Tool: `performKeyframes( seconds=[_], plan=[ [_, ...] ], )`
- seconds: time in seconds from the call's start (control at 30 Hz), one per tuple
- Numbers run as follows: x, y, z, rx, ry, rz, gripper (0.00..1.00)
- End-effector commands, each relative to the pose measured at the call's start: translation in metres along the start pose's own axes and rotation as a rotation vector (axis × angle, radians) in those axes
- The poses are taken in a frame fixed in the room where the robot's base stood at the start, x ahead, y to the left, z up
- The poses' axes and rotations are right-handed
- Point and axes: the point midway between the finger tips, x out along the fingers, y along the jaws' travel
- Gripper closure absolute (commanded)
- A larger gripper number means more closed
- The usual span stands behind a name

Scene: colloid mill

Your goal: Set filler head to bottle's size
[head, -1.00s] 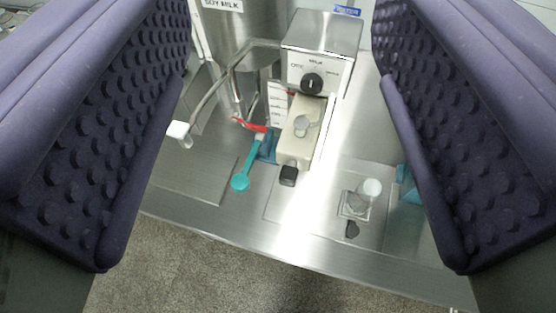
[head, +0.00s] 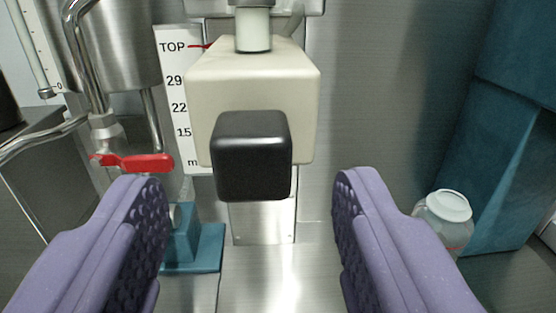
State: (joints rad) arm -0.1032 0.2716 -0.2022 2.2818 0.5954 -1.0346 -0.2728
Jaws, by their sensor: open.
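The filler head is a cream block (head: 252,80) on a metal column, with a black square knob (head: 252,155) on its front. A white scale plate (head: 178,85) behind its left side reads TOP, 29, 22, 15 from top to bottom; the block hides part of it. My gripper (head: 250,205) is open and empty. Its purple studded fingers are either side of and below the black knob, apart from it.
A red-handled valve (head: 133,162) and bent steel pipes are at the left, below a steel hopper (head: 125,45). A teal block (head: 190,245) sits at the column's foot on the left. A teal panel (head: 500,130) stands at the right.

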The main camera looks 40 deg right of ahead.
Motion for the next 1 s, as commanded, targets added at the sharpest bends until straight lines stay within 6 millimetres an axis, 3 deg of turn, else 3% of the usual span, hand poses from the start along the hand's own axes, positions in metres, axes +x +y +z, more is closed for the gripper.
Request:
performKeyframes(
  seconds=[0.2,0.5,0.53,0.7,0.8,1.0],
  plan=[
    [0.029,0.000,0.001,0.000,0.000,0.000,0.40],
    [0.034,0.000,0.000,0.001,-0.001,-0.001,0.40],
    [0.034,0.000,0.000,0.001,-0.001,-0.001,0.43],
    [0.034,0.000,0.000,0.001,-0.001,-0.002,0.82],
    [0.034,0.000,0.000,0.001,-0.001,-0.002,1.00],
    [0.034,0.000,0.006,0.001,-0.001,-0.002,1.00]
  ],
)
